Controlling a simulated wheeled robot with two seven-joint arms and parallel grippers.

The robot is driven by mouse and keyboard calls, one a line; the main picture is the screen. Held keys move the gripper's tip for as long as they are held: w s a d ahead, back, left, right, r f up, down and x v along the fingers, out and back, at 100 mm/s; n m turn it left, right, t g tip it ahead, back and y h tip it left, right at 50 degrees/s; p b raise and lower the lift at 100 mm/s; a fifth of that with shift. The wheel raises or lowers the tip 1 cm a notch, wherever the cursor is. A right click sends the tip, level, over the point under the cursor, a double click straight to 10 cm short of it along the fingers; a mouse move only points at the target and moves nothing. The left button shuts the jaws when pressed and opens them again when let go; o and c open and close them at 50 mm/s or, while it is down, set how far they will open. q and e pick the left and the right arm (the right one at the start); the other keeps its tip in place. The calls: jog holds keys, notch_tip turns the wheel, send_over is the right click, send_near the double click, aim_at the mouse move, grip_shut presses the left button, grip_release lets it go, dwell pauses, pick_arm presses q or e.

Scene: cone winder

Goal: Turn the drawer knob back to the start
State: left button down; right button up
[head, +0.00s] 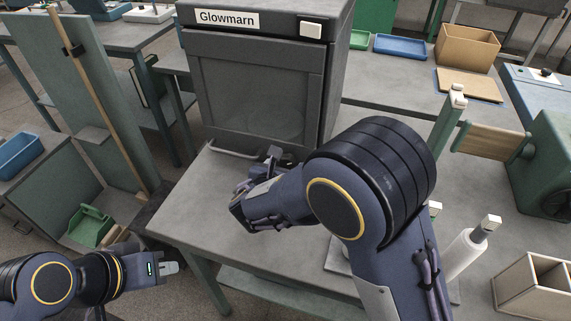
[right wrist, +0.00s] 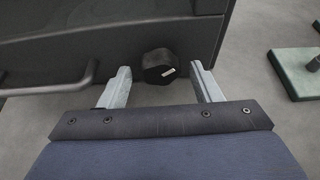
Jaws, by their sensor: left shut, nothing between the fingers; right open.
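A black knob (right wrist: 158,66) with several flat sides and a short white mark shows in the right wrist view, low on the front of the dark cabinet labelled Glowmarn (head: 250,85). The white mark is tilted, running slightly up to the right. My right gripper (right wrist: 161,72) is open, one finger on each side of the knob, with a visible gap on both sides. In the head view my right gripper (head: 270,155) is at the cabinet's lower front, and I cannot make out the knob there. My left gripper (head: 170,267) is shut and empty, low at the left.
A bar handle (right wrist: 50,85) sits left of the knob on the cabinet front; it also shows in the head view (head: 232,152). The grey table (head: 210,215) is clear before the cabinet. A white roll (head: 465,250) and a wooden box (head: 535,285) are at the right.

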jog(key=shift+w+d+f, duration=0.15)
jog(key=shift+w, duration=0.25)
jog(key=c, duration=1)
jog(key=shift+r+n+h+p, duration=0.2)
jog(key=shift+n+h+p, duration=0.15)
jog(key=shift+p, duration=0.7)
jog(key=n+h+p, duration=0.2)
jog(key=n+p, duration=0.1)
jog(key=p, duration=0.2)
jog(key=shift+g, duration=0.3)
jog(key=shift+f+n+h+p, duration=0.15)
jog(key=shift+n+h+p, duration=0.4)
jog(key=shift+n+p, duration=0.3)
jog(key=shift+a+f+n+h+p, duration=0.1)
jog(key=shift+a+n+h+p, duration=0.1)
jog(key=shift+n+h+p, duration=0.55)
jog(key=shift+n+y, duration=0.25)
